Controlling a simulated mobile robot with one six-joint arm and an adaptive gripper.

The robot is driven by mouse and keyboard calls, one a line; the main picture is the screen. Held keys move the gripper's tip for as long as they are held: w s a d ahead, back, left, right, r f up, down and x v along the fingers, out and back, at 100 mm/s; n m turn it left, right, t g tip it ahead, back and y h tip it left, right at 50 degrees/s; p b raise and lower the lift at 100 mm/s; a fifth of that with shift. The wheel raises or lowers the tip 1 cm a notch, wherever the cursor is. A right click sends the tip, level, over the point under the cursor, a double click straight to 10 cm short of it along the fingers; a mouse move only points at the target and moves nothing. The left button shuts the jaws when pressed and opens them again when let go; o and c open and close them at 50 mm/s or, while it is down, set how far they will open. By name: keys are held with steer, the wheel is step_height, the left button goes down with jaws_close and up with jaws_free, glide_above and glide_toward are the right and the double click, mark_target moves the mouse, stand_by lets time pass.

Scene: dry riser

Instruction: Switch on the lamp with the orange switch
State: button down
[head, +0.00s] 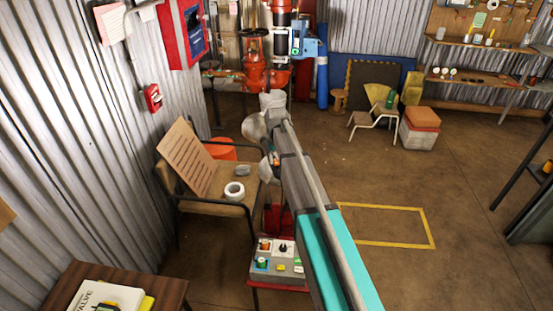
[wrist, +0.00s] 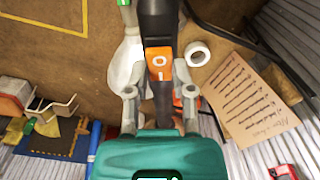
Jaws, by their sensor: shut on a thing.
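In the wrist view a dark, long body with an orange rocker switch (wrist: 158,62) runs down the middle of the picture. The switch carries I and O marks. My gripper (wrist: 158,78) has its grey fingers on either side of this dark body and is shut on it. In the head view my gripper (head: 264,147) is at the far end of my arm, beside the chair, and my arm hides much of what it holds. I cannot make out a lamp head or whether any lamp is lit.
A chair (head: 215,207) stands left of my arm with a lettered cardboard sheet (head: 190,158) and a white tape roll (head: 234,191) on it. A switch box (head: 266,276) sits low beside my arm. Red pipework (head: 254,68) stands behind. Open floor lies right, around a yellow outline (head: 428,228).

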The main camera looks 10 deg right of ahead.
steer(key=shift+g, duration=0.3)
steer(key=shift+c, duration=2.4)
jaws_free()
steer(key=shift+s+t, duration=0.15)
steer(key=shift+t, duration=0.35)
